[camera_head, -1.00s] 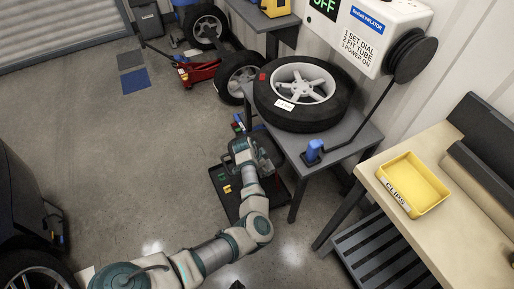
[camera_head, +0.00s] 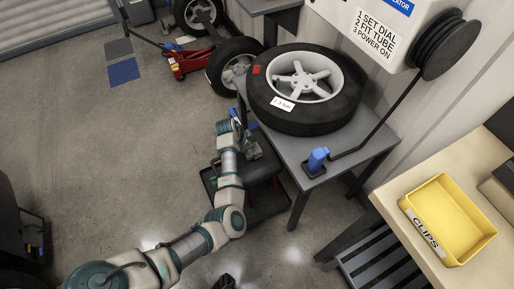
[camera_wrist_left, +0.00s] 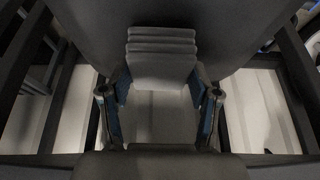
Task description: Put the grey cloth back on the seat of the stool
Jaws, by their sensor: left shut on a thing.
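The grey cloth (camera_wrist_left: 160,62) is a small folded stack in the left wrist view, between the fingertips of my left gripper (camera_wrist_left: 160,80). The gripper is shut on it. A broad dark surface, apparently the stool's seat (camera_wrist_left: 225,35), lies behind the cloth. I cannot tell whether the cloth touches it. In the head view, my left gripper (camera_head: 238,132) is over the low dark stool (camera_head: 258,172), beside the tyre table. My forearm hides part of the stool, and a grey piece, probably the cloth, shows by the gripper.
A grey table (camera_head: 350,152) with a tyre (camera_head: 270,110) and a blue-topped fitting (camera_head: 318,158) stands right beside the stool. A bench with a yellow clips bin (camera_head: 455,215) is at the right. A red jack (camera_head: 185,65) stands behind.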

